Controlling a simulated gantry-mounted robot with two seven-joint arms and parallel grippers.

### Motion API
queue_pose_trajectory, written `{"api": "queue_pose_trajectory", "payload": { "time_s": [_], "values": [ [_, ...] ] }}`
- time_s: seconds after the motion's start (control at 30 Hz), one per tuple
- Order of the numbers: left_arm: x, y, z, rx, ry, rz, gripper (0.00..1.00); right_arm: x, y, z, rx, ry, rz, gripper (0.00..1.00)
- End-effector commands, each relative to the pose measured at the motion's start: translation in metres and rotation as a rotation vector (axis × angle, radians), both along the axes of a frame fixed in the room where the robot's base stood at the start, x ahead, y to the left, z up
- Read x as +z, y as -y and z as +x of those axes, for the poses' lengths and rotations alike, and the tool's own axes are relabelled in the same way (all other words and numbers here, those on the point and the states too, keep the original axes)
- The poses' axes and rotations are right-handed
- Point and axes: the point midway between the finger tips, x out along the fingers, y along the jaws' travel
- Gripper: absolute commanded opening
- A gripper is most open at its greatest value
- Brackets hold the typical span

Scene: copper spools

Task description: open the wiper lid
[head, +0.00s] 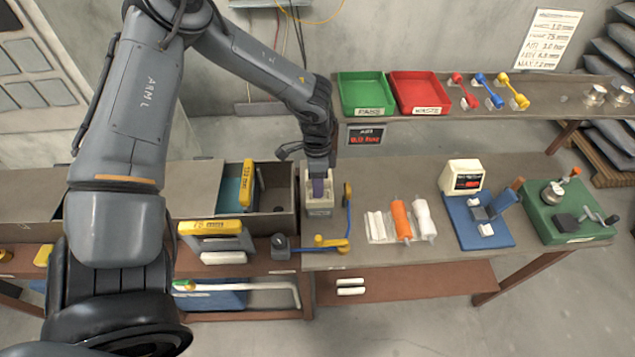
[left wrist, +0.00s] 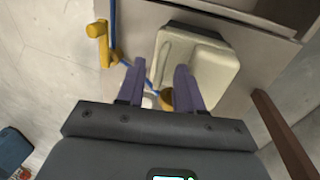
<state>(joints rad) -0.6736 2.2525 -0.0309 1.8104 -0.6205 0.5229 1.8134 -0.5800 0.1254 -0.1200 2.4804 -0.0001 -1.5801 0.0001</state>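The wiper is a small beige box (head: 319,208) standing on the bench near its back edge, right of the grey drawer bins. In the left wrist view its pale top (left wrist: 205,62) lies just beyond my fingertips, with a dark edge along one side. I cannot clearly tell the lid from the body. My left gripper (head: 318,190) points down over the box. In the left wrist view its two purple fingers (left wrist: 158,70) are apart with nothing gripped between them. One finger overlaps the box in that view; contact cannot be told. My right gripper is not in view.
A blue rod with yellow ends (head: 348,220) lies close on the box's right. A yellow-handled gauge (head: 215,228) stands to the left. White and orange rolls (head: 401,219), a blue fixture (head: 478,218) and a green fixture (head: 568,212) sit to the right. Green and red trays (head: 420,92) are behind.

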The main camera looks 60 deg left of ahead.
Motion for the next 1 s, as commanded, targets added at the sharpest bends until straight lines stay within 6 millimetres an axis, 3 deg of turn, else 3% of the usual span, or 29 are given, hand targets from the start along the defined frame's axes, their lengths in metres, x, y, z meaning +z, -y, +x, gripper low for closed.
{"api": "queue_pose_trajectory", "payload": {
  "time_s": [0.07, 0.3, 1.0],
  "values": [
    [0.0002, -0.0001, 0.0001, 0.000, 0.000, 0.000, 0.36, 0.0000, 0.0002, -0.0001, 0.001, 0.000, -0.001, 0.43],
    [0.0003, -0.0001, 0.0001, 0.000, 0.000, 0.000, 0.01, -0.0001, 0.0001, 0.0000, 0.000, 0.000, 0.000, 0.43],
    [0.0004, 0.0000, -0.0001, 0.001, 0.000, 0.000, 0.00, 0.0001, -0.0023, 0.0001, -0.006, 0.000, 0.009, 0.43]
  ]
}}
